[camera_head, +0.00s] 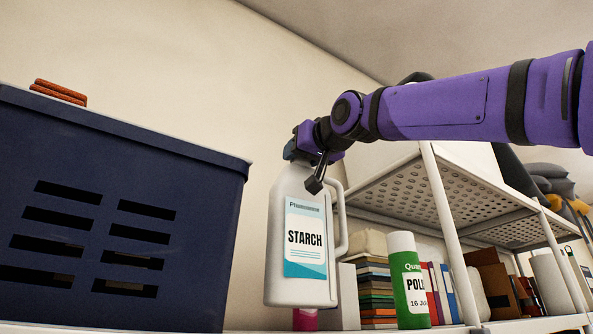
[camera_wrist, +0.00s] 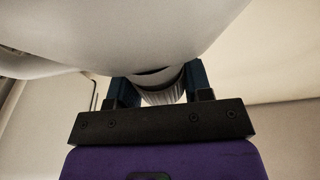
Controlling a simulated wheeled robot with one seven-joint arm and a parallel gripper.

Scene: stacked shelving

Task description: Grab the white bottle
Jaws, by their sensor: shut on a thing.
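The white bottle (camera_head: 285,215) has a side handle and a label reading "STARCH". It hangs upright in the head view, its base appearing slightly above the shelf edge. My gripper (camera_head: 308,165) is at the top of the bottle, shut on it. In the wrist view the bottle's white body (camera_wrist: 140,35) fills the upper part. There the two dark fingers of my gripper (camera_wrist: 160,88) stand either side of its ribbed cap or neck (camera_wrist: 165,94). The fingertips are partly hidden behind the bottle.
A dark blue slotted crate (camera_head: 195,230) stands close on the left, with orange-brown items (camera_head: 58,92) on top. A green and white canister (camera_head: 412,290), books (camera_head: 376,290) and a white perforated shelf rack (camera_head: 400,190) are on the right. A pink object (camera_head: 305,321) shows below the bottle.

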